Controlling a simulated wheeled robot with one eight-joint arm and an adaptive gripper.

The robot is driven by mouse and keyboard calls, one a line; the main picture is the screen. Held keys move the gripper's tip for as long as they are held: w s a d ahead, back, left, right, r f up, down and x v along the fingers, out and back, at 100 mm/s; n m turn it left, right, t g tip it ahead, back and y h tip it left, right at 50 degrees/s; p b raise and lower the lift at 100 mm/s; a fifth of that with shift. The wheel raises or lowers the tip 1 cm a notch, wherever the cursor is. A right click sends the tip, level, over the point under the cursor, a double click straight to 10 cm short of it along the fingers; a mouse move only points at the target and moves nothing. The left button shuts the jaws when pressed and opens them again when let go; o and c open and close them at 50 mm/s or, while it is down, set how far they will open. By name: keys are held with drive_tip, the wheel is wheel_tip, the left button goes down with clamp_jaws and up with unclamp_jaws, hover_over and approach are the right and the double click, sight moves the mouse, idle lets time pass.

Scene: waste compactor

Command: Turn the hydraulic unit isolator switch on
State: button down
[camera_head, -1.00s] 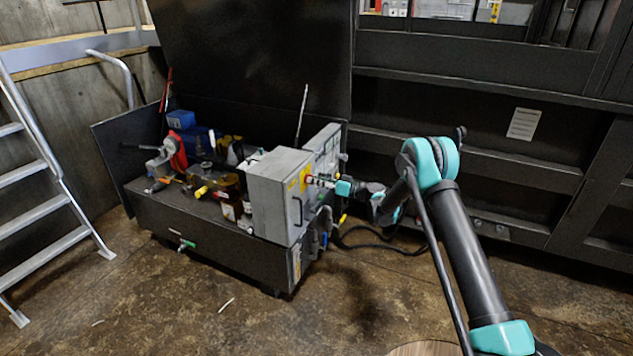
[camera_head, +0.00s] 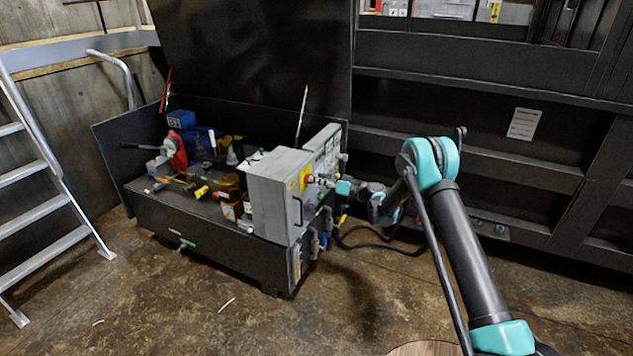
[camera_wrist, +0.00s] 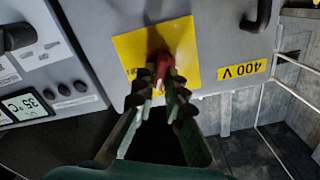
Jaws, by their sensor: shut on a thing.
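The isolator switch has a red handle (camera_wrist: 163,70) on a yellow plate (camera_wrist: 190,55), on the face of a grey electrical box. The wrist view shows my gripper (camera_wrist: 165,85) straight in front of it, with its two toothed fingers on either side of the red handle and shut on it. In the head view the grey box (camera_head: 275,205) stands at the right end of the hydraulic unit, its yellow plate (camera_head: 305,178) facing my arm. My gripper (camera_head: 323,181) reaches it from the right. The handle's exact angle is partly hidden by the fingers.
A "400 V" label (camera_wrist: 243,70) and a black box handle (camera_wrist: 258,15) are right of the switch in the wrist view. A panel with a display (camera_wrist: 25,106) is at left. Black hoses (camera_head: 370,242) hang beside the unit. A ladder (camera_head: 50,190) stands at left.

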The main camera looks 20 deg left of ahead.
drive_tip(key=m, duration=1.2)
drive_tip(key=shift+w+f+m, duration=0.15)
drive_tip(key=shift+f+m, duration=0.05)
drive_tip(key=shift+m, duration=0.1)
idle(0.4)
drive_tip(key=c, duration=1.6)
unclamp_jaws()
drive_tip(key=d, duration=0.8)
drive_tip(key=s+d, duration=0.1)
drive_tip(key=d, duration=0.3)
